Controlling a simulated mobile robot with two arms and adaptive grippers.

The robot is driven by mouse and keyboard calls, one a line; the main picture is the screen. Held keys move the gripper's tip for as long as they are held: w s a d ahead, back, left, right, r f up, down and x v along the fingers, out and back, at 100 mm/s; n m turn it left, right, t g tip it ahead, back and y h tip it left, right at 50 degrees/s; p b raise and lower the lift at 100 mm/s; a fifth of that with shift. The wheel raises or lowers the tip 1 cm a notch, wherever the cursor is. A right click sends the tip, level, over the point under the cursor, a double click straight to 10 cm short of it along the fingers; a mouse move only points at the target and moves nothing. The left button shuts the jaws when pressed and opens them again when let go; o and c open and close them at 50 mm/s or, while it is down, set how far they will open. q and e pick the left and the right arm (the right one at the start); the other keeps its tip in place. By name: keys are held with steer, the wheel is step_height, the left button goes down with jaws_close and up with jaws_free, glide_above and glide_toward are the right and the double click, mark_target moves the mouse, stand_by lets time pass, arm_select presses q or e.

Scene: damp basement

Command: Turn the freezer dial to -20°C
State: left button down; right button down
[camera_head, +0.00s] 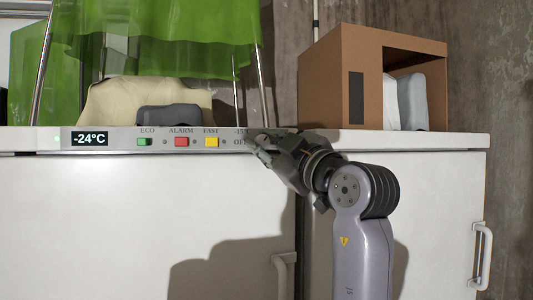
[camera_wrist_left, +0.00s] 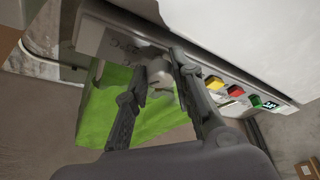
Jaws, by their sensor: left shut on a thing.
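The chest freezer (camera_head: 150,220) is white, with a control strip along its upper front edge. The display (camera_head: 90,139) on the strip reads -24°C. My left gripper (camera_head: 258,143) is at the right end of the strip and hides the dial in the head view. In the left wrist view, the grey dial (camera_wrist_left: 160,74) sits between the two fingers of my left gripper (camera_wrist_left: 160,68), which is shut on it. Blurred markings show on the panel beside the dial. My right gripper is in neither view.
Green (camera_head: 144,142), red (camera_head: 181,142) and yellow (camera_head: 211,142) buttons lie left of the dial. A cardboard box (camera_head: 330,80) stands on the lid at right. A handle (camera_head: 483,255) protrudes from the front.

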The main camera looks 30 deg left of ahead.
arm_select(q)
steer(key=shift+n+g, duration=0.4)
steer(key=shift+n, duration=0.4)
steer(key=c, duration=1.4)
jaws_free()
steer(key=shift+o, duration=0.2)
steer(key=shift+r, duration=0.1)
step_height(320, 180, up, 10)
steer(key=shift+a, duration=0.2)
